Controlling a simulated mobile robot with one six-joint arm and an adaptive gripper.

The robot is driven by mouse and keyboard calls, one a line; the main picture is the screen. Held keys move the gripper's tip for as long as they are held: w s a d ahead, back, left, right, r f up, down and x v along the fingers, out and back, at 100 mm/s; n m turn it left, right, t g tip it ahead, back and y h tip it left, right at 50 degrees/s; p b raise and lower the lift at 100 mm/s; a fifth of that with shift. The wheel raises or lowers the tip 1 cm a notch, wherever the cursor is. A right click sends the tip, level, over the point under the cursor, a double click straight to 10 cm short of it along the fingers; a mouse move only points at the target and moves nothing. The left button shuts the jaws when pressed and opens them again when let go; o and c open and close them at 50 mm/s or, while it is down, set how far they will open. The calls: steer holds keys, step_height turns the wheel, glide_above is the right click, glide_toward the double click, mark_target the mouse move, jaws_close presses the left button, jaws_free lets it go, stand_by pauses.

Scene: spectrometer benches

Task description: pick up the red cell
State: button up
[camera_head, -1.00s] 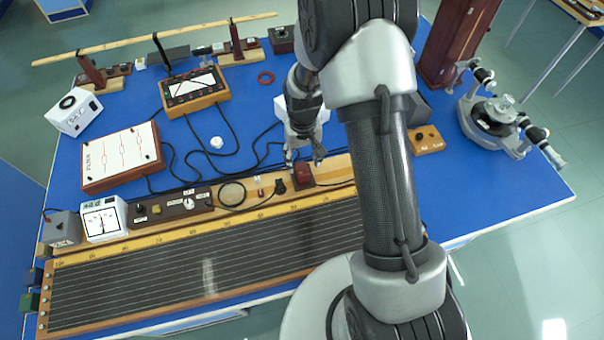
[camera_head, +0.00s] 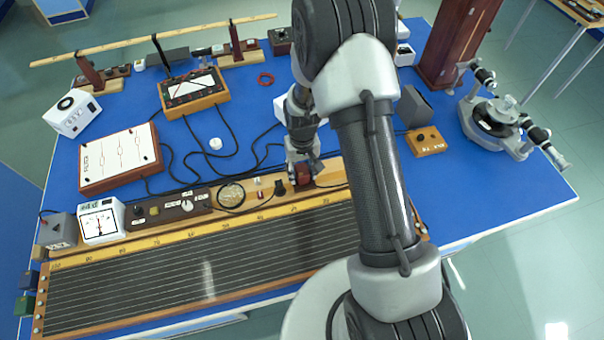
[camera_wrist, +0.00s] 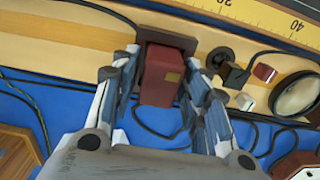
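In the head view my gripper (camera_head: 303,172) is down at the red cell (camera_head: 301,176), which is partly hidden by the fingers.
A black plug (camera_head: 280,188), a small red piece (camera_wrist: 264,72) and a round glass dial (camera_wrist: 297,94) lie close beside the cell. A dark control box (camera_head: 170,208) stands further left. Black cables cross the blue table. An orange-brown box (camera_head: 426,142) stands to the right.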

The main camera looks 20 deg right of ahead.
steer(key=c, duration=0.9)
steer(key=shift+r, duration=0.1)
